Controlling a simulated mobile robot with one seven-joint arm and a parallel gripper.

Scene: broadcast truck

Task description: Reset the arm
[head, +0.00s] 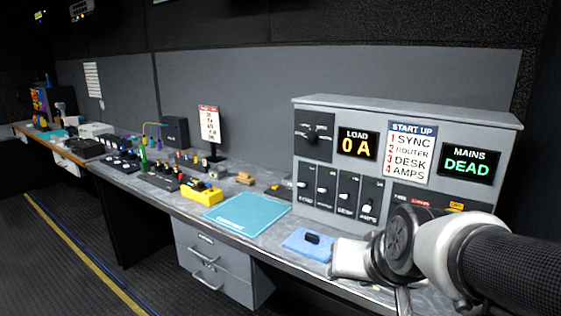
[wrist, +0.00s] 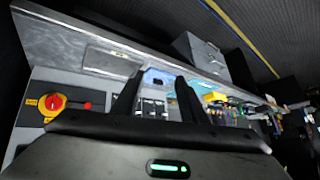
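My arm (head: 430,245) reaches in from the right in the head view, in front of the lower right of the grey power panel (head: 410,110). My gripper's fingers cannot be made out in that view. In the wrist view my gripper (wrist: 155,83) has two black fingers standing apart, with nothing held between them. The panel's switches show behind the fingers. A red rotary knob on a yellow plate (wrist: 54,103) is to the left of the fingers.
The panel reads LOAD 0 A and MAINS DEAD. A blue pad with a black handle (head: 311,242), a teal mat (head: 248,214) and a yellow box (head: 202,193) lie on the desk. Drawers (head: 212,264) stand below. The floor at the left is clear.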

